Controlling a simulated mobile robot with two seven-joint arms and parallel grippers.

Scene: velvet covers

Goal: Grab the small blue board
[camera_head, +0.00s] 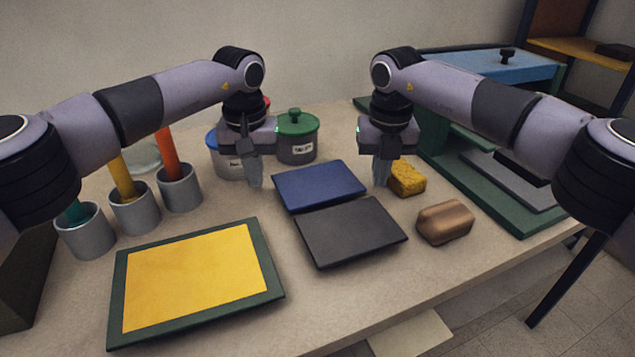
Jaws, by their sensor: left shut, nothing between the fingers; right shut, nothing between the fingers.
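The small blue board (318,185) lies flat on the table near the middle, just behind a dark grey board (350,232). My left gripper (255,182) points down beside the blue board's left edge, shut and empty. My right gripper (381,180) points down just right of the blue board, shut and empty, next to a yellow sponge (408,178). Both grippers look apart from the blue board. No part of the board appears covered by the grippers.
A yellow board with a green frame (195,280) lies front left. Grey cups (180,188) with coloured handles stand at left. Lidded pots (297,140) stand behind. A brown block (445,222) lies right, near a green stand (480,180). Bare tabletop (400,285) shows in front.

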